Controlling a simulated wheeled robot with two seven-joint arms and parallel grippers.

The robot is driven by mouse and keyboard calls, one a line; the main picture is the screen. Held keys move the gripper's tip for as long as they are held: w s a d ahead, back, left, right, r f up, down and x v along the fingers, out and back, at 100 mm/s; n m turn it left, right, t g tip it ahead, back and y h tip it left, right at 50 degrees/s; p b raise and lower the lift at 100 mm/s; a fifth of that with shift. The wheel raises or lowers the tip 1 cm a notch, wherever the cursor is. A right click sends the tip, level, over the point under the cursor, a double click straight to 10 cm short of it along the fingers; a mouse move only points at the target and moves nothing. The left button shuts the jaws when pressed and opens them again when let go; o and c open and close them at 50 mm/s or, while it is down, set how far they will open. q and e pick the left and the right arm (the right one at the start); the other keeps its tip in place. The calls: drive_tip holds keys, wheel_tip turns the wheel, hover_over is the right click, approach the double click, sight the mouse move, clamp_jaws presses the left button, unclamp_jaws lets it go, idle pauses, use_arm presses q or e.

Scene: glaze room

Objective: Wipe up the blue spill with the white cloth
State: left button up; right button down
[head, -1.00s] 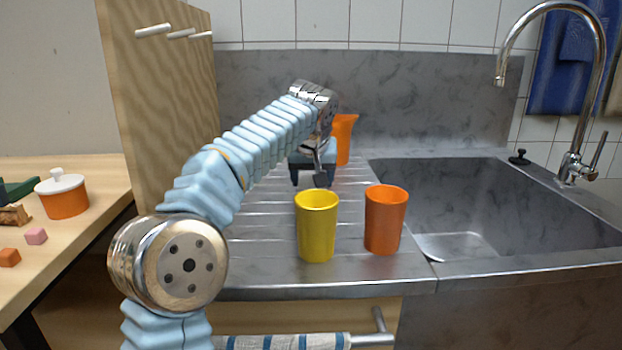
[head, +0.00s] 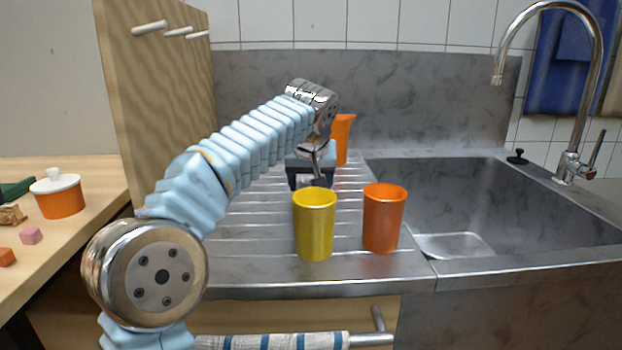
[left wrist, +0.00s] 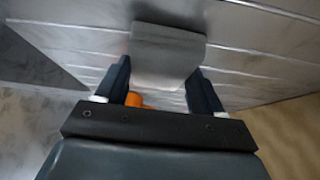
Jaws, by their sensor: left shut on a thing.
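My left gripper (head: 311,180) is over the ribbed steel drainboard (head: 262,238), behind the yellow cup (head: 315,224). In the left wrist view its two dark fingers (left wrist: 164,92) are shut on the white cloth (left wrist: 168,55), which looks grey in shadow and sticks out beyond the fingertips. In the head view only a small pale bit of it shows between the fingers; the yellow cup hides what lies below. No blue spill can be made out in either view. My right gripper is not in view.
An orange cup (head: 383,218) stands right of the yellow one. An orange jug (head: 342,138) stands behind my gripper. The sink (head: 480,205) is on the right, a wooden panel (head: 160,100) on the left. A striped towel (head: 275,342) hangs on the front rail.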

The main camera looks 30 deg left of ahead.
sight(310, 176)
use_arm(q)
drive_tip(key=shift+w+a+r+p, duration=0.3)
drive_tip(key=shift+w+a+p, duration=0.15)
drive_tip(key=shift+w+p, duration=0.3)
drive_tip(key=shift+w+a+f, duration=0.2)
drive_tip(key=shift+w, duration=0.1)
drive_tip(key=shift+w+a+p, duration=0.4)
drive_tip(key=shift+w+a, duration=0.05)
drive_tip(key=shift+w, duration=0.25)
drive_tip(key=shift+w+a+f, duration=0.15)
drive_tip(key=shift+w, duration=0.2)
drive_tip(key=shift+w+a, duration=0.25)
drive_tip(key=shift+w, duration=0.05)
